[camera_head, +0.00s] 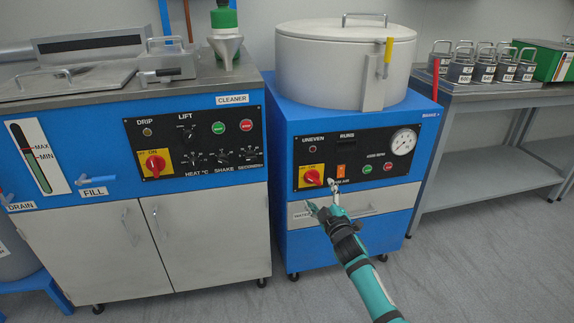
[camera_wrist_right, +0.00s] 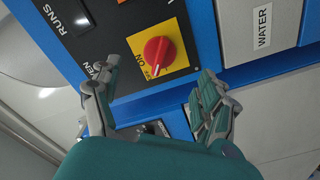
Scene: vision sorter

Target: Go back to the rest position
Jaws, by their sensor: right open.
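My right gripper (camera_head: 322,197) is open in front of the right-hand blue machine (camera_head: 280,150), just below its control panel. No object shows between its fingers. In the right wrist view the open fingers (camera_wrist_right: 155,100) appear on either side of the red rotary switch (camera_wrist_right: 160,52) on its yellow plate. In the head view this red switch (camera_head: 312,178) is just above and left of the fingers. I cannot tell whether a finger touches the panel. My left gripper is not in view.
The drawer front (camera_head: 375,205) marked WATER is behind my right gripper. A blue cleaner machine (camera_head: 85,140) stands at left. A grey bench (camera_head: 500,93) at right carries several weights (camera_head: 460,70) and a green box (camera_head: 540,62). The floor at right (camera_head: 480,260) is clear.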

